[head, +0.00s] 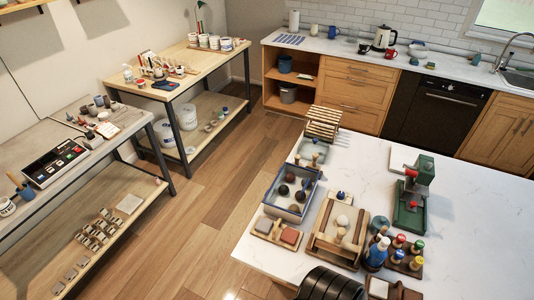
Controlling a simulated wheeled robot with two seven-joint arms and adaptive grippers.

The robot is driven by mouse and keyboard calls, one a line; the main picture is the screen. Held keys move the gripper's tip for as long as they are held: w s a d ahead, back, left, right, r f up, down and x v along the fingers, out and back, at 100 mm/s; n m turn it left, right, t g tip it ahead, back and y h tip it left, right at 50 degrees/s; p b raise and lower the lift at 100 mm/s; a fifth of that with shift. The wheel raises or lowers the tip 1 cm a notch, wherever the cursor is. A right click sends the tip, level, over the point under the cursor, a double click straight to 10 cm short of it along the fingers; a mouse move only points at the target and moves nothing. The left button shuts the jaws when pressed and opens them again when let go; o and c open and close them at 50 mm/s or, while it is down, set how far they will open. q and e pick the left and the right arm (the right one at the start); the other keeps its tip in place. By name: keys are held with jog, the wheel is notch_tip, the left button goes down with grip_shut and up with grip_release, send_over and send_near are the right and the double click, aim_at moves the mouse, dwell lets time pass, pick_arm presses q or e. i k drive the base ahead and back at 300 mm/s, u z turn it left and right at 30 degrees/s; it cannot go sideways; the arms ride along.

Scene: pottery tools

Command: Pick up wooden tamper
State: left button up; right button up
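No piece can be told for certain as the wooden tamper. A small light-wood piece with a rounded top (341,221) stands in a wooden tray (322,240) on the white counter (470,225); it may be the tamper, but it is too small to be sure. Another wooden-looking piece (339,235) is just in front of it. Several tools with coloured knobs, red, yellow and green (400,240), stand to the right of the tray. Neither of my grippers is in view.
A blue-grey tray with dark balls (270,198), a slatted wooden rack (323,122) and a green press (412,205) stand around the wooden tray. A dark ribbed form (330,284) is at the bottom edge. The counter's right side is clear.

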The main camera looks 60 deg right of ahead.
aim_at(297, 158)
jog(key=i, duration=1.9)
jog(key=z, duration=3.2)
